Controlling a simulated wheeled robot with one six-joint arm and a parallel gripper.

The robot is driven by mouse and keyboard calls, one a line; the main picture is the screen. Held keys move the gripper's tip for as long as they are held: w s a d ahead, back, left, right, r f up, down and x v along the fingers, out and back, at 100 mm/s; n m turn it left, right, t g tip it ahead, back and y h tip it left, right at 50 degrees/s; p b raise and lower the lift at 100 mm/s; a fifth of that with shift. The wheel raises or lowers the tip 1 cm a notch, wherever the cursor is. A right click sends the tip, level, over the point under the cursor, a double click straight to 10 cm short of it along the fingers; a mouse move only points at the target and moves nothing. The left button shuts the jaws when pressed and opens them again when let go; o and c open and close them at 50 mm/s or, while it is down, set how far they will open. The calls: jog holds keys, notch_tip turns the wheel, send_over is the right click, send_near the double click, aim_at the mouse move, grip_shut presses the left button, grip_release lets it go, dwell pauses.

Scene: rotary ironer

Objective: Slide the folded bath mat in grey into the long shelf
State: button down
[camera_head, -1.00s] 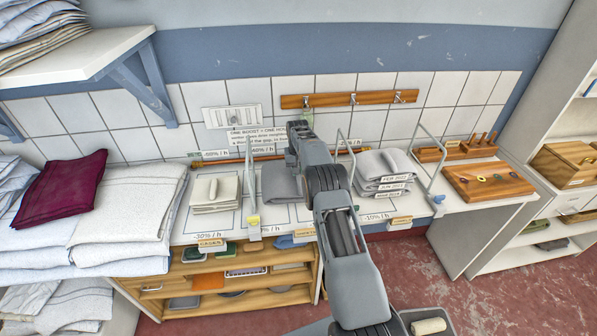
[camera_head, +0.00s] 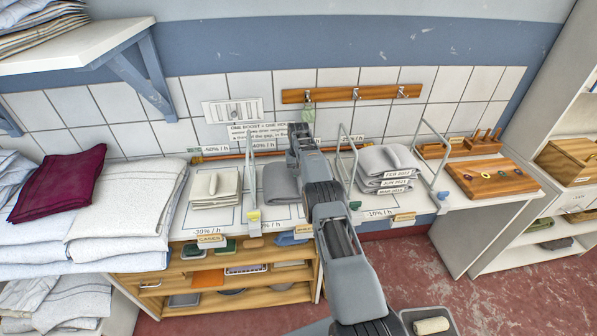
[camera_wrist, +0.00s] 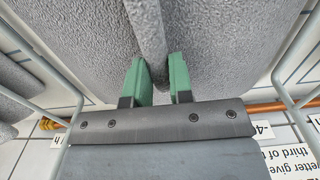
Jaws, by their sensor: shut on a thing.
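The grey folded bath mat (camera_head: 281,184) lies on the counter between two wire dividers, partly hidden behind my arm. In the wrist view its grey textured cloth (camera_wrist: 90,50) fills the upper part. My gripper (camera_wrist: 158,68) has green fingers, shut on a raised grey ridge of the mat. In the head view my fingers are hidden by the arm. Long shelves show as the white wall shelf (camera_head: 85,58) at upper left and the white shelf unit (camera_head: 505,254) at right; I cannot tell which is meant.
A cream folded stack (camera_head: 214,188) is left of the mat, a labelled grey stack (camera_head: 386,168) right of it. Wire dividers (camera_head: 252,182) stand close on both sides. A wooden cubby (camera_head: 240,290) sits below. A wooden board (camera_head: 490,179) is at right. Red floor is open at lower right.

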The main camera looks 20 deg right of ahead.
jog(key=shift+f, duration=0.25)
dwell(0.3)
jog(key=c, duration=0.9)
grip_release()
jog(key=shift+f, duration=0.1)
